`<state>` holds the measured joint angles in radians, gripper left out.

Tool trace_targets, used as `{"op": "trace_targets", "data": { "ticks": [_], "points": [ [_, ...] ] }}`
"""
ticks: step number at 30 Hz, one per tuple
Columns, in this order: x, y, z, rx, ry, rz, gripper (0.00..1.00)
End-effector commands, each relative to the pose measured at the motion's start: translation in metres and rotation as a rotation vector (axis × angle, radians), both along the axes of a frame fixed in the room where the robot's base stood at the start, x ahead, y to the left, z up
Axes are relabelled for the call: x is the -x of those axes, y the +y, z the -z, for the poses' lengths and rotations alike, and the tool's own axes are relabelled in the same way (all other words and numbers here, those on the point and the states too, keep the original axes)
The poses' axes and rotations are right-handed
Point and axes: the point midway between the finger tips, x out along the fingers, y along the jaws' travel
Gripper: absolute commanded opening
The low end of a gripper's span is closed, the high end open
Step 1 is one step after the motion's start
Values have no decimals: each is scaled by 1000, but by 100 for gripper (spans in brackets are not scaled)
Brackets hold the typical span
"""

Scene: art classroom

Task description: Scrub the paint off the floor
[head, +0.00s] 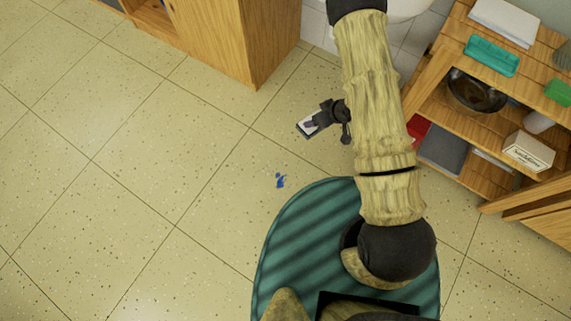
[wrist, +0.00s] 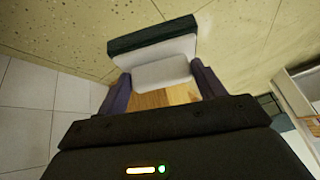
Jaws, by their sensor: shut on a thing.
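A small splatter of blue paint (head: 280,181) lies on the beige speckled floor, left of my base. My gripper (head: 322,118) is up and to the right of the paint in the head view, apart from it. It is shut on a scrubber (head: 305,129), a white block with a dark green pad. In the wrist view my gripper (wrist: 162,84) has a finger on each side of the scrubber's white part (wrist: 160,71), with the dark green layer (wrist: 152,34) at the far end. The paint does not show in the wrist view.
A wooden cabinet (head: 270,45) stands at the top. On the right, a wooden shelf unit (head: 440,65) holds a teal tray (head: 491,55), a dark bowl (head: 476,92) and a labelled box (head: 528,151). The floor (head: 150,180) to the left is clear.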

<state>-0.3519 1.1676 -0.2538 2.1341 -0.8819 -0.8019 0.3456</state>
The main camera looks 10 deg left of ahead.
Motion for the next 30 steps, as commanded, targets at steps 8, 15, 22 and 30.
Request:
{"op": "trace_targets", "data": {
  "ticks": [8,15,22,30],
  "points": [
    [10,26,82,-2,-4,-153,41],
    [19,46,142,-3,-11,-283,41],
    [29,66,199,-8,-19,-407,41],
    [42,86,266,-14,-33,-554,41]
  ]
}}
